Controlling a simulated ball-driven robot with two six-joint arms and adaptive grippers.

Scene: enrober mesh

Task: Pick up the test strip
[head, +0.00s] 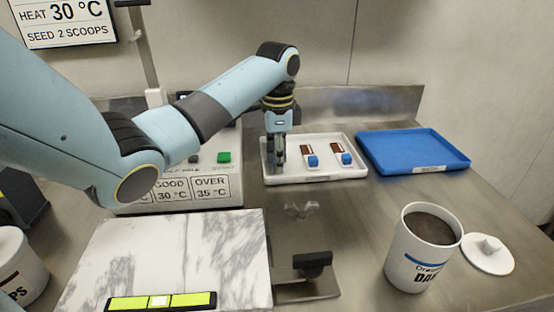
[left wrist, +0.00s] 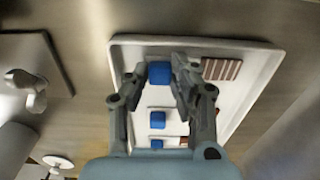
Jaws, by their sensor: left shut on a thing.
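My left gripper (head: 279,160) points down over the left end of the white tray (head: 318,179). In the left wrist view, its fingers (left wrist: 160,82) are closed around a blue block (left wrist: 160,73), the grip of a test strip. The brown and white striped part of that strip (left wrist: 221,69) shows beyond the right finger, over the tray. Two more strips lie in the tray, each with a blue block (head: 313,162) (head: 346,159) and a brown part (head: 306,149) (head: 336,148). I cannot tell whether the held strip touches the tray. My right gripper is not in view.
A blue tray (head: 413,151) stands right of the white one. A cup of dark brown contents (head: 408,263) and a white lid (head: 487,254) are at the right. A marble slab (head: 170,255) lies at front left, before a box with labels (head: 225,188). A black handle (head: 312,264) stands near the front.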

